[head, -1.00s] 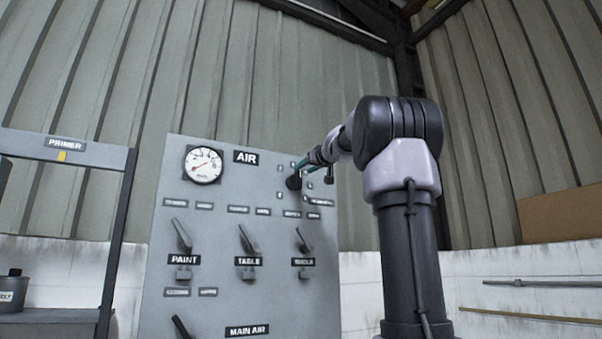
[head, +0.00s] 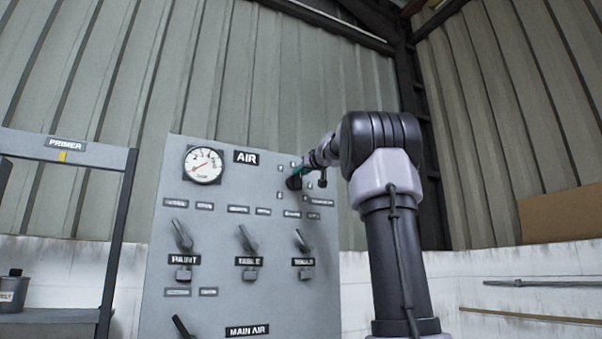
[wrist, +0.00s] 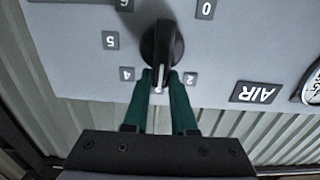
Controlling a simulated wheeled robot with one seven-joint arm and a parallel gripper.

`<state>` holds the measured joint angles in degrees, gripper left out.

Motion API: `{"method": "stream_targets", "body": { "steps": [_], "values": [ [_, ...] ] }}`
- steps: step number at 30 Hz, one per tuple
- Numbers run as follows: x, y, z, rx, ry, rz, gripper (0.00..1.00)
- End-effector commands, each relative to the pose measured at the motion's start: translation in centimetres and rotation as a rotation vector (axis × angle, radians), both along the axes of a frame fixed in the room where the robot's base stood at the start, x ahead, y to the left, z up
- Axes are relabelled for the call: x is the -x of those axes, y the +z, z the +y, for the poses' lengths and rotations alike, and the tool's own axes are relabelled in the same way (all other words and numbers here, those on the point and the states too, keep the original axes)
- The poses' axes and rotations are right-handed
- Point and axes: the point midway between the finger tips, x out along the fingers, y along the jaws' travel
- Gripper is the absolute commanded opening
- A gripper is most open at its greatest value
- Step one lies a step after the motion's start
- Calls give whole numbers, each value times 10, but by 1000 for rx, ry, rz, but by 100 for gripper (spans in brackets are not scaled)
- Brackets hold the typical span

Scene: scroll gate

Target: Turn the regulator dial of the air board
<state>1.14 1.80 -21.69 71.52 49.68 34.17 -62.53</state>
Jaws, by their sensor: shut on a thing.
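The regulator dial (wrist: 160,45) is a black round knob with a raised bar, on the grey air board (wrist: 80,75). In the wrist view, number plates stand around it, with the 4 and 2 plates on either side of the bar's lower end. My gripper (wrist: 160,76) has its two green fingers shut on that lower end of the bar, where a small white mark shows between them. In the head view the dial (head: 294,183) is at the board's upper right, partly hidden by my gripper (head: 297,173).
The pressure gauge (head: 203,165) is at the board's upper left beside the AIR label (head: 246,157). Lever valves (head: 248,239) sit below. A shelf rack marked PRIMER (head: 66,144) stands at left. Corrugated walls rise behind.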

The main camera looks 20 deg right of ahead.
Motion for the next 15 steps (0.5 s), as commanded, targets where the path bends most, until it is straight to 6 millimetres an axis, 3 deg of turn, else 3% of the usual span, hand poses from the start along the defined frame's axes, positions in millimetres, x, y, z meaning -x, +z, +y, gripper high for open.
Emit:
{"method": "stream_targets", "body": {
  "steps": [8, 15],
  "values": [
    [0, 0, -4, -84, -2, 4, 0],
    [0, -1, -9, -266, -1, 9, 0]
  ]
}}
